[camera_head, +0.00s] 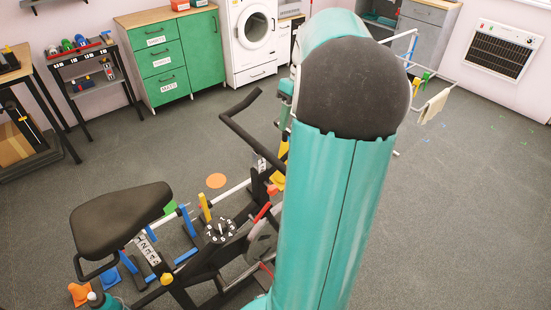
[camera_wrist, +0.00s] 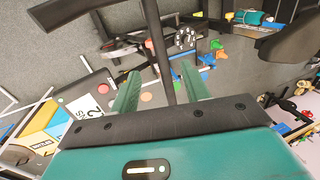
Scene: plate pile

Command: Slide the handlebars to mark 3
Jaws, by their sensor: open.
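The exercise bike's black handlebars (camera_head: 245,130) rise in the middle of the head view, left of my arm, which hides part of them. In the wrist view a dark bar of the bike (camera_wrist: 158,45) runs down between the two teal fingers of my gripper (camera_wrist: 160,72). The fingers are apart, one on each side of the bar; I cannot tell whether either touches it. A small numbered plate (camera_head: 258,163) is on the bike below the handlebars. Its marks are too small to read in the head view. My gripper is hidden behind my arm there.
The black saddle (camera_head: 120,215) and a numbered dial (camera_head: 220,230) belong to the bike. Green drawers (camera_head: 165,65) and a washing machine (camera_head: 252,35) stand behind. A drying rack (camera_head: 430,90) stands right of my arm. The right floor is mostly clear.

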